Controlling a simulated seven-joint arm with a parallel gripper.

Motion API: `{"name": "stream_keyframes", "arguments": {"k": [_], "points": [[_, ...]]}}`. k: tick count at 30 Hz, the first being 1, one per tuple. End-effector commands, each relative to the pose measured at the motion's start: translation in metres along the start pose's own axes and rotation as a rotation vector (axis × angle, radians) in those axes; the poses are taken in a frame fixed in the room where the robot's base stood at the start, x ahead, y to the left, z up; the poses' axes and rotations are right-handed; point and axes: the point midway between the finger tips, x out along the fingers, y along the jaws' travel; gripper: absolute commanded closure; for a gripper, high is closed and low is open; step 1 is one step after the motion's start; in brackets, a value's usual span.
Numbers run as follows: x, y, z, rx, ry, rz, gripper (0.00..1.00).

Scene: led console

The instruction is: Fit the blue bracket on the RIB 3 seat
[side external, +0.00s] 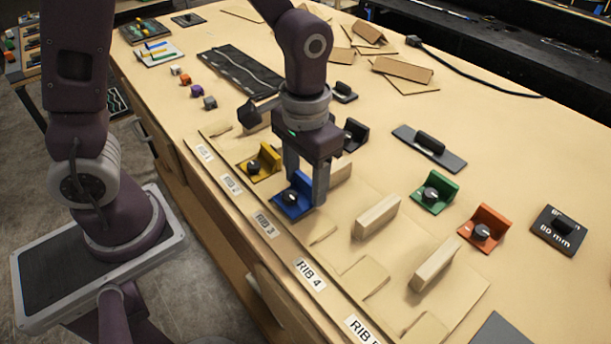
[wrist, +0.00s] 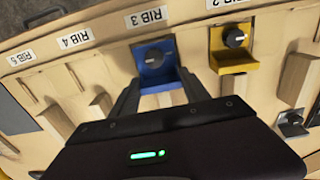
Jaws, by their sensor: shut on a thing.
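The blue bracket (side external: 291,198), with a dark round knob on its base, is between the fingers of my gripper (side external: 305,189). In the wrist view, the blue bracket (wrist: 154,60) has a finger of my gripper (wrist: 158,80) on either side, shut on its upright part. It lines up with the RIB 3 label (wrist: 147,23), which also shows in the side view (side external: 265,224). The bracket is at the RIB 3 position, low over the panel and roughly level. I cannot tell whether its base touches the seat; its underside is hidden.
A yellow bracket (side external: 264,163) sits beside it at RIB 2. Bare wooden ribs (side external: 376,217) stand toward RIB 4 (side external: 310,274). A green bracket (side external: 435,194), an orange bracket (side external: 483,228) and a black gauge block (side external: 558,232) lie to the right. A black bracket (side external: 354,134) stands behind my gripper.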

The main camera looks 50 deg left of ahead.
Motion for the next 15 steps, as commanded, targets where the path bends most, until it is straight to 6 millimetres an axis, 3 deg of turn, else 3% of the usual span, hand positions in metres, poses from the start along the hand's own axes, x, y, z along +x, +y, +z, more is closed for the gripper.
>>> {"name": "stream_keyframes", "arguments": {"k": [15], "points": [[0.0064,0.0,0.0003,0.0,-0.001,0.0,0.91]]}}
